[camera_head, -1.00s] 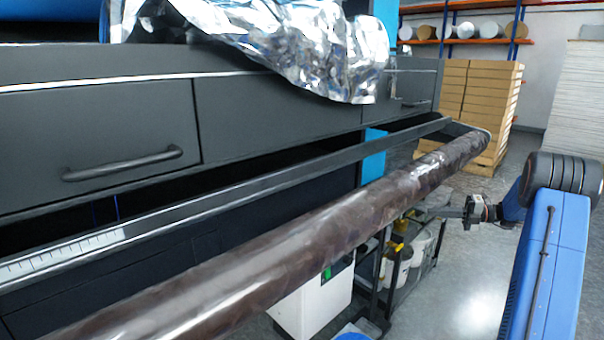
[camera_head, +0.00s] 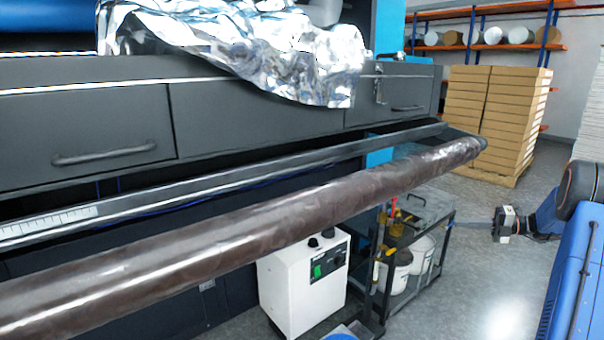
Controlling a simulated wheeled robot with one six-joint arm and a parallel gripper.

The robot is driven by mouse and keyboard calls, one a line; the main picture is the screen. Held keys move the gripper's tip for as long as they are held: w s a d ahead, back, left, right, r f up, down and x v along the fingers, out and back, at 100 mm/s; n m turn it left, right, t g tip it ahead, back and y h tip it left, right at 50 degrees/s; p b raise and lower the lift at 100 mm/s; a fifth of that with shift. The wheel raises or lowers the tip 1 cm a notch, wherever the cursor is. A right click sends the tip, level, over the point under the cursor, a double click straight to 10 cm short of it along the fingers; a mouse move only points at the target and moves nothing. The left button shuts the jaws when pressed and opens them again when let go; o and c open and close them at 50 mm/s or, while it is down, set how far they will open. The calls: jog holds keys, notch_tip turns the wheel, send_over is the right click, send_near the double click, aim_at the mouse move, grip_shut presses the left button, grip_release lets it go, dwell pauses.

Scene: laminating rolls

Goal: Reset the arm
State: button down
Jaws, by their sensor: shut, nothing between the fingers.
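My arm, blue and dark grey, reaches in from the right edge of the head view. My gripper (camera_head: 497,223) is small and dark, held out to the left of the arm above the grey floor. It is shut with nothing between its fingers. It is apart from the long brown film-wrapped roll (camera_head: 300,220), which runs from the lower left to the right along the front of the machine. The right end of the roll lies up and to the left of my gripper.
A dark machine (camera_head: 260,115) with drawers and crumpled silver foil (camera_head: 290,60) stands behind the roll. A black cart (camera_head: 385,285) with white buckets and a white box (camera_head: 305,285) stand below it. Stacked cartons (camera_head: 515,115) are at the back right.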

jog(key=s+a+r+n+g+h, duration=0.2)
jog(key=s+a+r+n+h, duration=0.2)
jog(key=s+a+n, duration=0.55)
jog(key=s+a+r+n+g+h, duration=0.35)
jog(key=s+a+n, duration=0.35)
jog(key=s+a, duration=0.6)
jog(key=s+a+f+n+t+h, duration=0.2)
jog(key=s+n+h, duration=0.2)
jog(key=s+n, duration=0.6)
jog(key=s+a+f+n+t+h, duration=0.2)
jog(key=s+a+n+h, duration=0.1)
jog(key=s+n, duration=0.8)
jog(key=s+h, duration=0.1)
jog(key=s, duration=0.4)
jog(key=shift+f, duration=0.35)
